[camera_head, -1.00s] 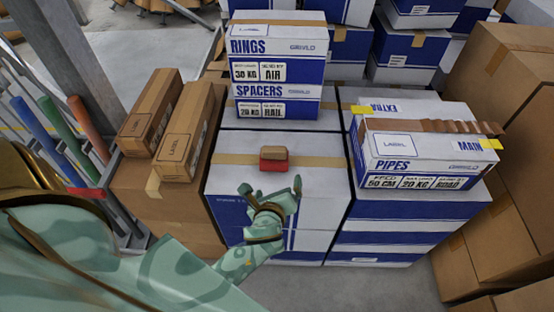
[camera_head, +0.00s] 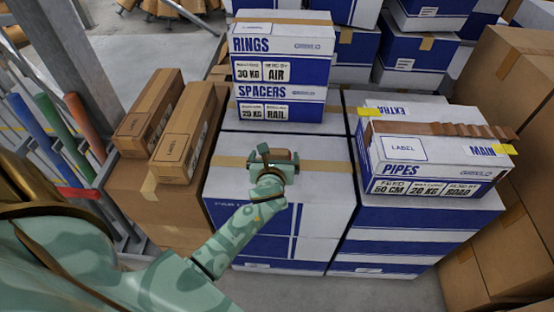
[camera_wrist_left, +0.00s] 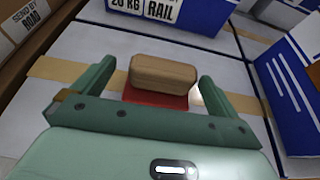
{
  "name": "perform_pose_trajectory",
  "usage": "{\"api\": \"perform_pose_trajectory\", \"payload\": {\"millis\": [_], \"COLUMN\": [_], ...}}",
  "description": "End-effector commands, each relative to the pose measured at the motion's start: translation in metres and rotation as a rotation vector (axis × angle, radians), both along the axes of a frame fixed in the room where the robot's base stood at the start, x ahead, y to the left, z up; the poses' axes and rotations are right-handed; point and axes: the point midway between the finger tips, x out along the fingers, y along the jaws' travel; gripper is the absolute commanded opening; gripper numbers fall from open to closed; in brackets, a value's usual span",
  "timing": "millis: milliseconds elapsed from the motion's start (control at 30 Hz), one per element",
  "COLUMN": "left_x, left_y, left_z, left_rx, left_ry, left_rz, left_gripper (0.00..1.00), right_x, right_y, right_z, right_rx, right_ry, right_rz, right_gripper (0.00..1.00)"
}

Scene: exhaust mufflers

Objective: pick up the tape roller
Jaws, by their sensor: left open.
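The tape roller (camera_wrist_left: 163,74) shows in the left wrist view as a tan rounded block over a red part, on top of a white and blue box (camera_head: 321,186). My left gripper (camera_wrist_left: 155,84) is open, with one finger to each side of the tape roller. In the head view the left gripper (camera_head: 273,156) covers most of the roller; only a little of its brown top (camera_head: 280,153) shows. I cannot tell whether the fingers touch it. My right gripper is not in view.
The stacked RINGS and SPACERS boxes (camera_head: 283,70) stand just behind. A PIPES box (camera_head: 432,160) is at the right, and long brown cartons (camera_head: 186,140) lie at the left. The white box top around the roller is mostly clear.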

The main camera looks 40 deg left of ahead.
Motion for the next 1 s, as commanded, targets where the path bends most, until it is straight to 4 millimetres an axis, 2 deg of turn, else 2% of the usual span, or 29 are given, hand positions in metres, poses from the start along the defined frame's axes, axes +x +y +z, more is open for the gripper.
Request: {"api": "perform_pose_trajectory", "payload": {"millis": [33,200,467,500,667,1000], "left_x": [0.008,0.029,0.033,0.033,0.033,0.033], "left_y": [0.003,0.013,0.016,0.016,0.016,0.016], "left_z": [-0.011,-0.020,-0.017,-0.017,-0.017,-0.014], "left_rx": [-0.001,0.000,-0.001,-0.001,-0.001,0.000], "left_ry": [0.003,0.003,0.001,0.001,0.001,0.000], "left_rz": [0.001,0.001,0.000,0.000,0.000,-0.001], "left_gripper": [0.98,0.98,0.98,0.95,0.51,0.51], "right_x": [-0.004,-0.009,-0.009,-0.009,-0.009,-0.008], "right_y": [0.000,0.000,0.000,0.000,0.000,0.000], "right_z": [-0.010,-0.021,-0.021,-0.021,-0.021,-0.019], "right_rx": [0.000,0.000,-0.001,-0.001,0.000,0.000], "right_ry": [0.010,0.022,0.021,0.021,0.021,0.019], "right_rz": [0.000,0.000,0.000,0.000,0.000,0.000], "right_gripper": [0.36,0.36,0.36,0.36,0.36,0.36]}}
